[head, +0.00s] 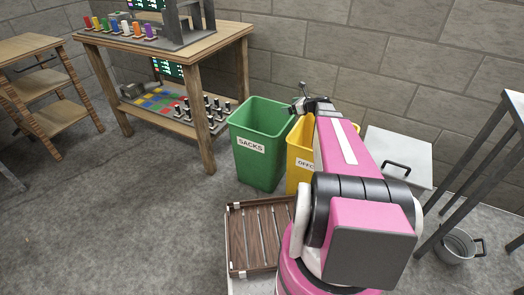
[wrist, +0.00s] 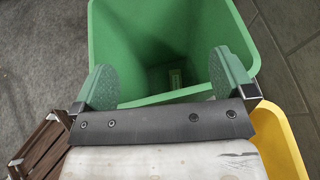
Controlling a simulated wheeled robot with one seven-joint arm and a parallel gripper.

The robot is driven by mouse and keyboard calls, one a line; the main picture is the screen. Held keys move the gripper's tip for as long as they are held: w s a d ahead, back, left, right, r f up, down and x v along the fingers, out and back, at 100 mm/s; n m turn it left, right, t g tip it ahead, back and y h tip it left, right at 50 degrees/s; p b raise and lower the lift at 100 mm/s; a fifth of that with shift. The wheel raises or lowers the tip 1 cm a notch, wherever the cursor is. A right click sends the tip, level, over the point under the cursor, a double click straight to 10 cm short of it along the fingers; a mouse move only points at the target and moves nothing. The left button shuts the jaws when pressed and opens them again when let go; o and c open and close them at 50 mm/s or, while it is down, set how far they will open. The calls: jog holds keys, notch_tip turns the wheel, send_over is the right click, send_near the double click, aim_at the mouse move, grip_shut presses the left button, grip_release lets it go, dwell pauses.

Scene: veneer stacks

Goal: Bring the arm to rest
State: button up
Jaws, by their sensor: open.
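My pink arm (head: 345,150) reaches out from the lower right towards the bins in the head view. My gripper (head: 303,92) is at its far end, near the right rim of the green bin marked SACKS (head: 262,125). In the wrist view my gripper (wrist: 166,78) has its two green-padded fingers wide apart with nothing between them. The open green bin (wrist: 150,35) lies below and ahead of them. A small item or mark shows at its bottom, too small to tell.
A yellow bin (head: 299,155) stands right of the green one, partly behind my arm. A slatted wooden tray (head: 262,235) is in front. A workbench (head: 200,48) with coloured items is behind left. A white lidded box (head: 400,150) and a metal pot (head: 458,246) are right.

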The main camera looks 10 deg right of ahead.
jog(key=shift+v, duration=0.95)
